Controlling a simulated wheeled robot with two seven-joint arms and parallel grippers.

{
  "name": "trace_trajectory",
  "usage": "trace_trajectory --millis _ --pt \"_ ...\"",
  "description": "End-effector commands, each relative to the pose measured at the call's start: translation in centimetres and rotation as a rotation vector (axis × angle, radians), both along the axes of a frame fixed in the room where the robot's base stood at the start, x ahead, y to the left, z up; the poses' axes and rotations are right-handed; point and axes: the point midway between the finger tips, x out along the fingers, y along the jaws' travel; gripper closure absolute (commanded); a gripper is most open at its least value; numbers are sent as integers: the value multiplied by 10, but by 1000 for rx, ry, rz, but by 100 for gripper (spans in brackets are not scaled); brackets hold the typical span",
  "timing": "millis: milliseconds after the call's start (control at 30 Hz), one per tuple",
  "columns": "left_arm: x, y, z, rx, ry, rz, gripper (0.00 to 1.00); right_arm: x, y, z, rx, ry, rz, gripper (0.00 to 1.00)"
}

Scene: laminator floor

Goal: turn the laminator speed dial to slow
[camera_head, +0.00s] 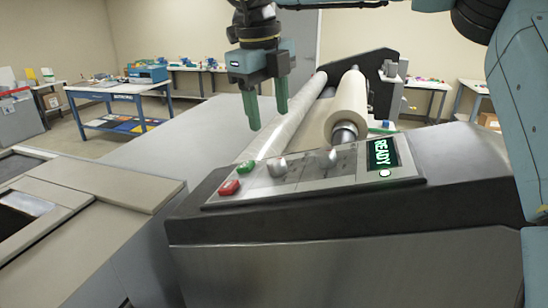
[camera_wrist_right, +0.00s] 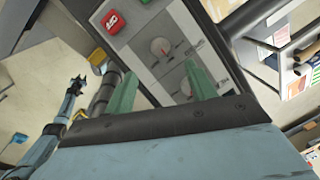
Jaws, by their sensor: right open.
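The laminator's control panel (camera_head: 310,170) carries two silver dials, a left dial (camera_head: 277,166) and a right dial (camera_head: 327,158). Their labels are too small to read, so I cannot tell which sets the speed. My right gripper (camera_head: 266,108) is open and empty, green fingers pointing down, above and behind the panel in the head view. In the right wrist view, one dial (camera_wrist_right: 160,48) shows beyond the gap between the fingers (camera_wrist_right: 160,70). The other dial (camera_wrist_right: 188,86) is partly hidden by the right-hand finger. My left gripper is not in view.
A red button (camera_head: 229,187) and a green button (camera_head: 246,168) sit at the panel's left. A display (camera_head: 382,152) reads READY. Film rolls (camera_head: 347,106) lie behind the panel. A grey-beige machine (camera_head: 85,190) stands at the left, blue table (camera_head: 120,90) beyond.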

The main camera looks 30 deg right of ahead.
Motion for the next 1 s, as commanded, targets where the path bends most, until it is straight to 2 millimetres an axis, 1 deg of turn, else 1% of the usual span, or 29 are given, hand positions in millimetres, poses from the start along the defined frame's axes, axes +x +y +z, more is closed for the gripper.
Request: trace_trajectory --millis 33,100,300,400,500,667,933,1000 --pt "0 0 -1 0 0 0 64 0 -2 -11 -2 3 2 44" --pt "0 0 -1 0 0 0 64 0 -5 -27 -2 4 0 44" --pt "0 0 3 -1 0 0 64 2 -10 -67 1 4 0 44" --pt "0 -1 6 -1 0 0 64 3 -13 -82 1 4 1 44" --pt "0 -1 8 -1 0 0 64 4 -14 -93 2 2 2 44" --pt "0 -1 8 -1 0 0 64 4 -16 -102 3 2 1 44" --pt "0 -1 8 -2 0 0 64 4 -16 -104 3 0 0 44" --pt "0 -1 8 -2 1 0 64 4 -16 -104 3 0 0 54"
